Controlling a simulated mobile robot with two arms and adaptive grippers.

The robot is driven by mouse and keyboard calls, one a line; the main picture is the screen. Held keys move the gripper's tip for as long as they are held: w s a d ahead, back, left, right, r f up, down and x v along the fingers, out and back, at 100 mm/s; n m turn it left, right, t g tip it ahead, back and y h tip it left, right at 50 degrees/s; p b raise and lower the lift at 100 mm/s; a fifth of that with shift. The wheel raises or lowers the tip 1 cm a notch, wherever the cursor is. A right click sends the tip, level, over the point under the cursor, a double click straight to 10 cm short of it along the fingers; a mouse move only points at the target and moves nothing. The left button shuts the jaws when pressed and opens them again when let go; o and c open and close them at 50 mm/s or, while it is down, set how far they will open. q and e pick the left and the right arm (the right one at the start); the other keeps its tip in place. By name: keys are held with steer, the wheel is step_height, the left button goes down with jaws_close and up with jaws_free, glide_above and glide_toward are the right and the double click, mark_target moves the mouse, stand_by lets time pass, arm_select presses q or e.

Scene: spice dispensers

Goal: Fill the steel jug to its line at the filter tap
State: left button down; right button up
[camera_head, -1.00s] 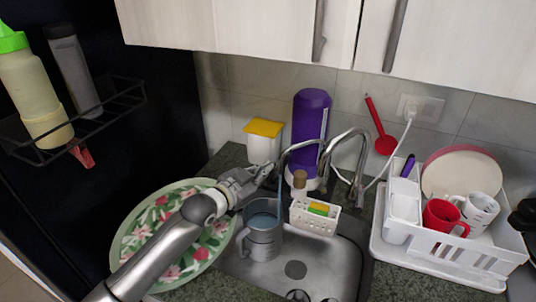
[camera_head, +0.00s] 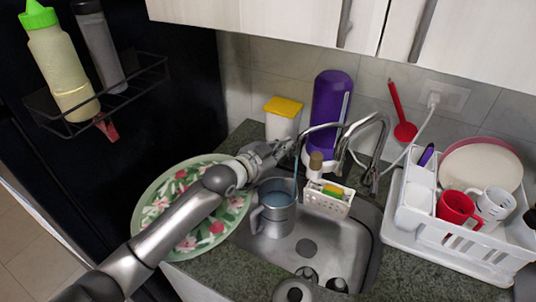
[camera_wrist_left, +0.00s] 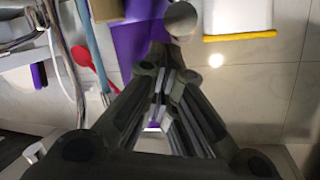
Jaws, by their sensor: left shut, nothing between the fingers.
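The steel jug (camera_head: 274,216) stands upright in the sink (camera_head: 335,240), its handle toward the left. Bluish water shows inside its mouth; I cannot make out the fill line. A thin blue stream (camera_head: 296,168) falls from the slim filter tap (camera_head: 318,127) into the jug; it also shows in the left wrist view (camera_wrist_left: 92,48). The purple filter body (camera_head: 331,100) stands behind. My left gripper (camera_head: 286,148) is shut and empty, above and behind the jug near the tap. In the left wrist view, its fingertips (camera_wrist_left: 165,68) are close to a round silver knob (camera_wrist_left: 181,18). My right gripper is out of view.
A larger curved faucet (camera_head: 375,140) stands right of the filter tap. A white caddy (camera_head: 327,204) with a sponge sits beside the jug. A white dish rack (camera_head: 450,240) is at the right. A floral plate (camera_head: 160,195) lies under my left arm. A yellow-lidded container (camera_head: 281,122) stands behind.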

arm_select(q)
steer(key=b+v, duration=0.2)
steer(key=v, duration=0.7)
steer(key=shift+s+d+f, duration=0.2)
steer(key=shift+s+f, duration=0.15)
steer(key=shift+s, duration=0.3)
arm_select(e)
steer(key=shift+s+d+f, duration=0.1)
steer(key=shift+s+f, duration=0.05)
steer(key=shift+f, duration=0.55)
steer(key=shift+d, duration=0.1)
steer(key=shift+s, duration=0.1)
